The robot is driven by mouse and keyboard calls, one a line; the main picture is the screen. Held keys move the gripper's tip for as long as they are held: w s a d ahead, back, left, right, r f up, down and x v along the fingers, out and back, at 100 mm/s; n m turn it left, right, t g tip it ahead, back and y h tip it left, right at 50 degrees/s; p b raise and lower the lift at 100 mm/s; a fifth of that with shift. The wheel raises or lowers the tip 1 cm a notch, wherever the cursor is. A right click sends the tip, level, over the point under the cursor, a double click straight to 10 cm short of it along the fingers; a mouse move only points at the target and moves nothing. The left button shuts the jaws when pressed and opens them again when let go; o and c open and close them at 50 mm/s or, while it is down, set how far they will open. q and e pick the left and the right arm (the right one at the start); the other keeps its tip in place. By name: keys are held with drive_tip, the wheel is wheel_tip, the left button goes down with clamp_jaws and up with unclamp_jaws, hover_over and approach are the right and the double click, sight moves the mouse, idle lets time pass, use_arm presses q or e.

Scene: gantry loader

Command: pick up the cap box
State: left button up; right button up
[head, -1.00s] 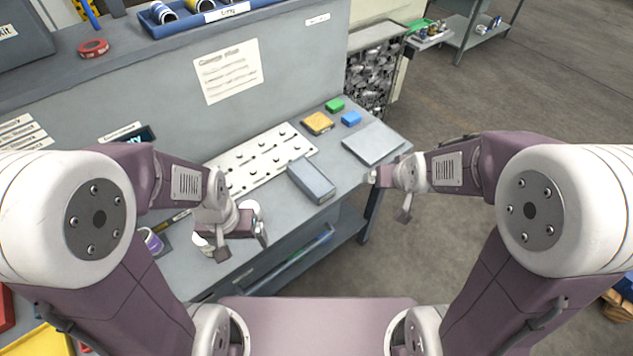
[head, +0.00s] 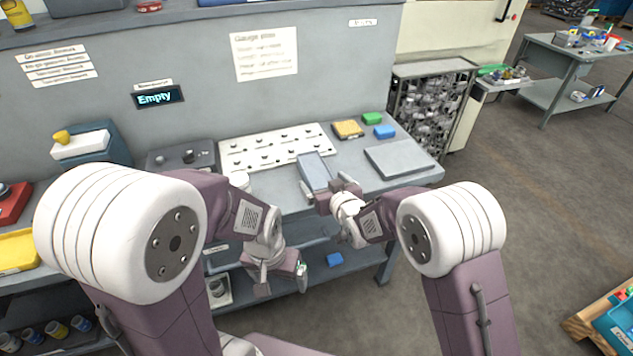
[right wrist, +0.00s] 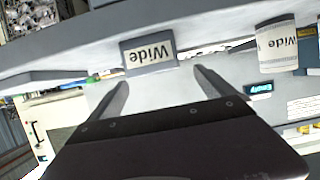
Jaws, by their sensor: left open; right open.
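The cap box is most likely the grey-blue lidded box (head: 314,171) on the bench, in front of the white peg board. In the right wrist view a grey box with a "Wide" label (right wrist: 150,56) lies just beyond and between the fingertips. My right gripper (head: 328,185) is open at the near end of the box, and its fingers show apart in the right wrist view (right wrist: 160,78). I see no clear contact. My left gripper (head: 282,281) is open and empty, pointing down in front of the bench's edge. The right gripper partly hides the box's near end.
The white peg board (head: 275,148) lies behind the box. A flat grey plate (head: 400,158) lies to its right, with yellow, green and blue blocks (head: 384,131) behind. A lower shelf (head: 345,262) is below.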

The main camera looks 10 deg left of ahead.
sight(313, 165)
drive_tip(key=shift+w, duration=0.4)
drive_tip(key=shift+x, duration=1.2)
drive_tip(key=shift+w+a+f, duration=0.15)
drive_tip(key=shift+w+a, duration=0.1)
drive_tip(key=x, duration=0.5)
drive_tip(key=shift+w+d+r+p, duration=0.1)
drive_tip(key=shift+w+r+p, duration=0.05)
drive_tip(key=shift+r+p, duration=0.15)
drive_tip(key=c, duration=0.4)
drive_tip(key=shift+r, duration=0.1)
drive_tip(key=c, duration=1.3)
drive_tip(key=shift+c, duration=0.2)
drive_tip(key=shift+r, duration=0.1)
